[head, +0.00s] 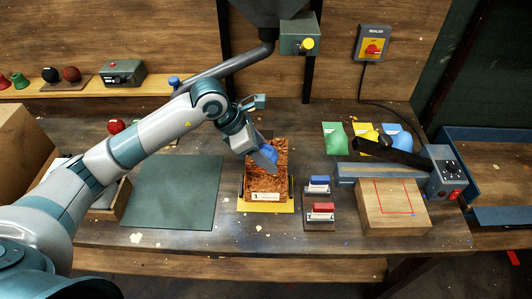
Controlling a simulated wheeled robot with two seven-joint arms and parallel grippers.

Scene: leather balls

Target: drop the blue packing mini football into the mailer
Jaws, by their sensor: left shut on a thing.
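My left gripper (262,158) reaches in from the left and is shut on the blue mini football (268,153). The ball is partly hidden by the fingers. Gripper and ball are in front of the upper part of a brown, mottled open pouch, which looks like the mailer (267,184). It stands on a yellow base (265,207) with a white label at its front. I cannot tell whether the ball is above the mailer's mouth or partly inside it. My right gripper is not in view.
A green mat (172,192) lies left of the mailer. Blue and red stamps (319,212) stand close on its right. Further right are a sealer (445,172) with a dark arm, a wooden block (395,212), and green, yellow and blue pouches (336,138). A red ball (116,126) sits behind my arm.

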